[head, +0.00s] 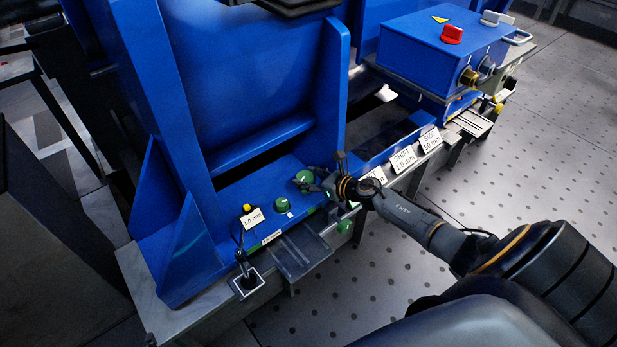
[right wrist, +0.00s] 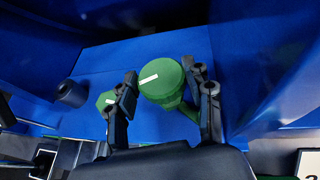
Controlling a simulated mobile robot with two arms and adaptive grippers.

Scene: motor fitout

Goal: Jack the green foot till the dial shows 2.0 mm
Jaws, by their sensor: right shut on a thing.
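A round green knob with a white line (right wrist: 158,82) stands on the blue base; in the head view it is the rear green knob (head: 304,176). My right gripper (head: 320,184) reaches it from the right. In the right wrist view the fingers (right wrist: 160,72) are on either side of the knob, shut on it. A second green knob (head: 282,205) stands apart to its front left; it also shows in the right wrist view (right wrist: 105,100). A small black post on a white-edged square (head: 247,280) is at the front. No dial reading can be made out. My left gripper is not in view.
A "1.0 mm" card (head: 252,218) with a yellow piece stands left of the knobs. Cards reading "SHIFT 2.0 mm" (head: 403,159) and "SIZE 50 mm" (head: 430,140) stand to the right. A blue upright (head: 333,90) rises behind the gripper. A clear tray (head: 300,250) lies in front.

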